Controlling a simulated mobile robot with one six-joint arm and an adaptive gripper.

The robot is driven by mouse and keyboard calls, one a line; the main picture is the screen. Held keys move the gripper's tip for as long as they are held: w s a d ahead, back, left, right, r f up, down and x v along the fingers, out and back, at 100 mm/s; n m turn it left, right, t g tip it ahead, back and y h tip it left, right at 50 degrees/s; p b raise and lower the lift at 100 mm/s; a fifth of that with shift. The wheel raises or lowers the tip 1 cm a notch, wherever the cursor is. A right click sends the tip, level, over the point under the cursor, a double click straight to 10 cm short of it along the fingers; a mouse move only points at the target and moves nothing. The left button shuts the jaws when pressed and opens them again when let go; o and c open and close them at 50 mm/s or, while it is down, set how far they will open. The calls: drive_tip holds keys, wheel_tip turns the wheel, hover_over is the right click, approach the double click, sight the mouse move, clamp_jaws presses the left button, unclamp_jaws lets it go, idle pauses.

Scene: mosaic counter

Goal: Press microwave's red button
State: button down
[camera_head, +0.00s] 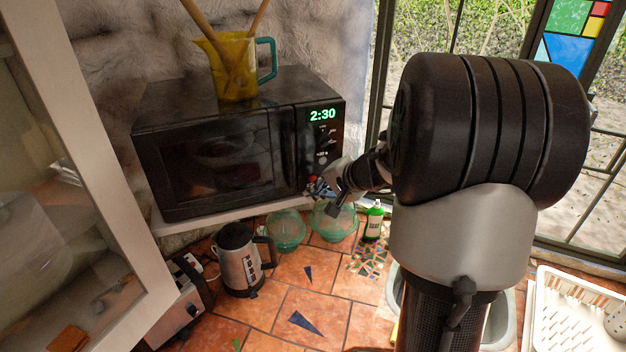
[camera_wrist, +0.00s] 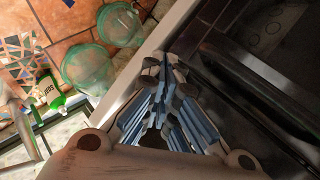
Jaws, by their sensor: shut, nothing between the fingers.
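The black microwave (camera_head: 215,160) stands on a pale shelf, with a green 2:30 display (camera_head: 322,114) at the top of its right-hand control panel. It also shows as a dark body in the wrist view (camera_wrist: 270,75). My gripper (camera_head: 316,187) is shut and empty, at the lower part of the control panel in the head view. In the wrist view my gripper (camera_wrist: 166,66) has its fingertips together by the microwave's edge. I cannot tell whether they touch it. A little red shows near the fingertips in the head view; I cannot make out the button clearly.
A yellow jug (camera_head: 232,75) with wooden utensils stands on top of the microwave. Below are green glass bowls (camera_head: 287,232), a green bottle (camera_head: 374,220) and a kettle (camera_head: 238,262) on the tiled counter. A window is on the right.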

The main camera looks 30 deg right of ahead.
drive_tip(key=shift+w, duration=0.1)
idle(0.5)
drive_tip(key=shift+w+d, duration=0.15)
drive_tip(key=shift+w, duration=0.2)
drive_tip(key=shift+w+d+b, duration=0.1)
drive_tip(key=shift+w+b, duration=0.25)
idle(0.5)
drive_tip(key=shift+s, duration=0.15)
idle(0.3)
drive_tip(key=shift+s+a+b, duration=0.25)
drive_tip(key=shift+s+b, duration=0.35)
drive_tip(key=shift+s, duration=0.05)
drive_tip(key=s+b, duration=0.1)
drive_tip(key=s, duration=0.1)
drive_tip(key=s+a+b, duration=0.1)
drive_tip(key=s, duration=0.1)
drive_tip(key=shift+s+a, duration=0.1)
drive_tip(key=shift+s, duration=0.3)
